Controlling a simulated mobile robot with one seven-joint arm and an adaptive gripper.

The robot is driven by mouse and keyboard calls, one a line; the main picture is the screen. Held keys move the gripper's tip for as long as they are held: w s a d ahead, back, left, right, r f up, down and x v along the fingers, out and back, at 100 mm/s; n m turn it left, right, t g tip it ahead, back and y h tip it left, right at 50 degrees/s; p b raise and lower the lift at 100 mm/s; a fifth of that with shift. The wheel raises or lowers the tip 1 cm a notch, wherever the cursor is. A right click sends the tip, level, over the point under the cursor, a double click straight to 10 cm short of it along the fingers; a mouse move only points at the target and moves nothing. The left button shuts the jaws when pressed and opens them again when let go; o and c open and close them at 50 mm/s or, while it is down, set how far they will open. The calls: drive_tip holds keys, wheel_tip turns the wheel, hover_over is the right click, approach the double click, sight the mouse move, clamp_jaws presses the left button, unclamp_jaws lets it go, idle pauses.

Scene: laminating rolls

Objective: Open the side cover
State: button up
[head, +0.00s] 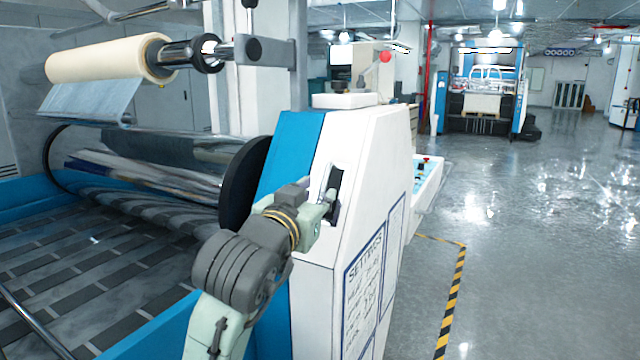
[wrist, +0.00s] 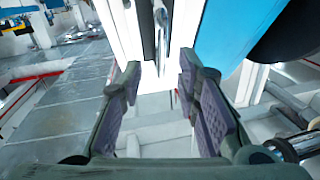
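The side cover (head: 362,150) is the white angled panel on the end of the machine, and it looks closed. Its dark recess with a metal handle (head: 333,183) is on the sloped face. My gripper (head: 329,208) is at this handle in the head view, its fingertips partly hidden. In the wrist view my gripper (wrist: 160,75) is open, with two purple-padded fingers apart. The handle (wrist: 161,30) shows there as a grey bar in a dark slot, ahead of the gap between the fingers. I see no clear contact between fingers and bar.
A blue panel (head: 288,150) and a black disc (head: 243,185) stand left of the cover. A cream roll (head: 105,60) hangs upper left. A control panel (head: 427,178) juts out behind the cover. The grey floor (head: 540,230) at right is open, with a yellow-black stripe (head: 453,300).

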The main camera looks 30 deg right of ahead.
sight(323, 187)
drive_tip(key=shift+p+x, duration=0.3)
drive_tip(key=shift+x, duration=1.75)
drive_tip(key=shift+c, duration=0.4)
clamp_jaws()
